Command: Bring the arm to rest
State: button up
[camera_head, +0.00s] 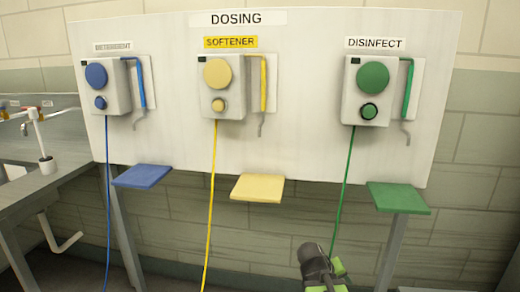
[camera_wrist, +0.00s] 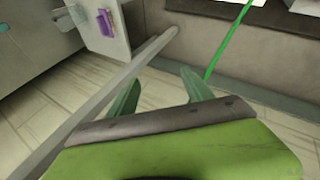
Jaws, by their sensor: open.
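My gripper shows at the bottom of the wrist view (camera_wrist: 160,92), with its two green fingers apart and nothing between them. In the head view, part of my dark and green arm (camera_head: 318,266) shows at the bottom, right of centre, below the dosing board; the fingertips are hard to make out there. The green hose (camera_head: 343,190) hangs from the disinfect dispenser down behind my arm. The same hose runs at the upper right of the wrist view (camera_wrist: 228,42), apart from the fingers.
The white dosing board (camera_head: 310,145) carries blue (camera_head: 108,87), yellow (camera_head: 222,86) and green (camera_head: 368,91) dispensers. Blue (camera_head: 142,176), yellow (camera_head: 258,188) and green (camera_head: 398,197) shelves jut out below. A sink counter (camera_head: 60,178) stands left. A grey bar (camera_wrist: 110,90) crosses the wrist view.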

jog(key=s+a+f+g+y, duration=0.1)
jog(key=s+a+f+y, duration=0.15)
jog(key=a, duration=0.45)
jog(key=s+a+f+g+y, duration=0.2)
jog(key=s+a+y, duration=0.15)
jog(key=a, duration=0.45)
notch_tip(320, 180, up, 29)
jog(key=p, duration=2.8)
jog(key=shift+d+m+p, duration=0.25)
jog(key=shift+m+p, duration=0.05)
jog(key=shift+p, duration=0.1)
jog(key=shift+w, duration=0.1)
